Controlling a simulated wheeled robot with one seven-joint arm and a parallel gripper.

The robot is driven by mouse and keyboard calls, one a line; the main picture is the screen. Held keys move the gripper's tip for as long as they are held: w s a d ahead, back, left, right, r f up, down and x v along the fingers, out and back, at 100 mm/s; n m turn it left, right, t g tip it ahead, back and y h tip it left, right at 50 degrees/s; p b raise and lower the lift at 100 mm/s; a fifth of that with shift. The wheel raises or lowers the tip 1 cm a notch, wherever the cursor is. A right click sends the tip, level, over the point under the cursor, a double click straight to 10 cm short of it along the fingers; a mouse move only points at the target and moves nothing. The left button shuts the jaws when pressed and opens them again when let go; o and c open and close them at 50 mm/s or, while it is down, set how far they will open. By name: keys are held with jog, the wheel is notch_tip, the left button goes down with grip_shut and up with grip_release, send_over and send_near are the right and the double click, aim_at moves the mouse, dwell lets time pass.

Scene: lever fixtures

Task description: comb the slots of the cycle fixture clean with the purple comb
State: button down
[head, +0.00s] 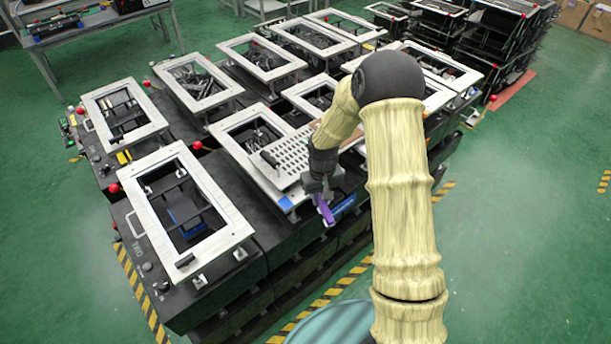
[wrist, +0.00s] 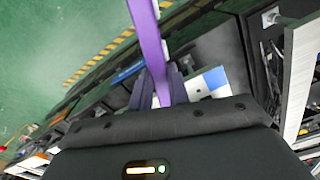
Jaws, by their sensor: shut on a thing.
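The purple comb (head: 325,211) is held in my gripper (head: 322,194), pointing down at the front edge of the fixtures. In the wrist view the comb (wrist: 149,38) runs up from between the fingers of my gripper (wrist: 163,88), with its far end out of frame. A light plate with rows of slots (head: 291,153) lies on a frame just left of my gripper; I take it for the cycle fixture, but no label shows. The comb is apart from the slots. My arm hides the plate's right part.
Several white-framed fixtures, such as the near left one (head: 158,190), stand in rows on black bases with red knobs. A dark handle (head: 269,158) sits by the slotted plate. Green floor (head: 520,250) is clear at right.

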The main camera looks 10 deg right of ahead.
jog(key=s+d+f+m, duration=0.2)
jog(key=s+d+f, duration=0.2)
jog(key=f, duration=0.4)
jog(key=shift+s+d+f+m, duration=0.2)
jog(key=shift+d+f+m, duration=0.05)
jog(key=shift+d+m, duration=0.2)
